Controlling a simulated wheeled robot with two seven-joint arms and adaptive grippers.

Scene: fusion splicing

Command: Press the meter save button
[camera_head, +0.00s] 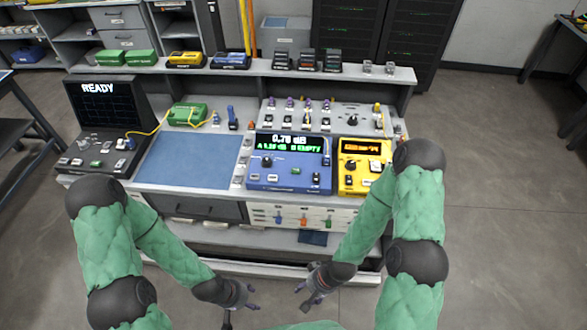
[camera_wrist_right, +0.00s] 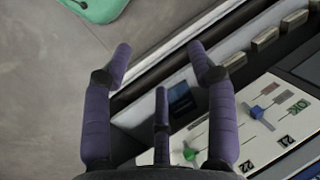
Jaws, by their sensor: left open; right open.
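The blue meter (camera_head: 290,163) stands on the bench at the centre, with a lit screen reading "0.78 dB" and a line with "EMPTY". Its front has a dark knob and several small buttons; I cannot tell which one is the save button. My left gripper (camera_head: 240,304) is low in front of the bench, open and empty. My right gripper (camera_head: 309,292) is also low in front of the bench, open and empty. In the right wrist view its purple fingers (camera_wrist_right: 160,62) are apart, above a white panel with coloured sliders. The meter is not clearly seen there.
A yellow device (camera_head: 360,165) stands right of the meter. A blue mat (camera_head: 190,160) lies to its left. The splicer with a "READY" screen (camera_head: 97,88) is at the far left. A white slider panel (camera_head: 295,217) is below the bench edge.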

